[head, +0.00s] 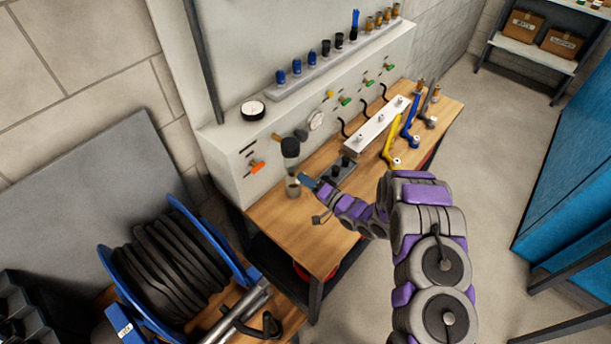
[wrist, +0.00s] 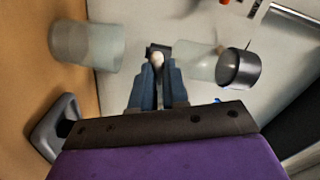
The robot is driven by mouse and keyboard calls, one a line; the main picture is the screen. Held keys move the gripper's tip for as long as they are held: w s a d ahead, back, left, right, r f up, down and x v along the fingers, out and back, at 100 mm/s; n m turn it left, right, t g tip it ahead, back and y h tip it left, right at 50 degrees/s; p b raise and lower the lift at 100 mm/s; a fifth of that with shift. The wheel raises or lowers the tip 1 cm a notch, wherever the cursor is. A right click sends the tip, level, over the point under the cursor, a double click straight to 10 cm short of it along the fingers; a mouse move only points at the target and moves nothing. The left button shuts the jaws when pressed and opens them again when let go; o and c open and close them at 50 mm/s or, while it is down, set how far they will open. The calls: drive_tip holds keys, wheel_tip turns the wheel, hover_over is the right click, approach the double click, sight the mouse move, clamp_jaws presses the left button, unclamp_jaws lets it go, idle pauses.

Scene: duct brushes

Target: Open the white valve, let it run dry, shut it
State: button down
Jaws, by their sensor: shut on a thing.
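The white valve shows as a small white knob (wrist: 156,58) between my fingertips in the wrist view. My gripper (wrist: 157,76) is shut on it; in the head view my gripper (head: 304,181) reaches in from the right. A clear vessel with a black cap (wrist: 239,69) lies on the panel side of the valve in the wrist view; the cap also shows in the head view (head: 290,147). A clear cup (wrist: 86,45) is on the bench side, apart from my fingers, and stands on the bench in the head view (head: 293,187). I cannot tell whether either holds liquid.
A hose reel (head: 165,265) stands at lower left.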

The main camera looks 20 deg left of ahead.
drive_tip(key=shift+w+d+m+p, duration=0.15)
drive_tip(key=shift+m+p, duration=0.35)
drive_tip(key=shift+m, duration=0.6)
drive_tip(key=shift+w+d+m+p, duration=0.1)
drive_tip(key=shift+m+p, duration=0.4)
drive_tip(key=shift+m, duration=0.6)
drive_tip(key=shift+f, duration=0.15)
drive_tip(key=c, duration=1.4)
unclamp_jaws()
drive_tip(key=shift+w+f, duration=0.1)
drive_tip(key=shift+o, duration=1.3)
drive_tip(key=shift+a, duration=0.1)
drive_tip(key=shift+s, duration=0.2)
drive_tip(key=v, duration=1.7)
drive_tip(key=shift+b, duration=0.4)
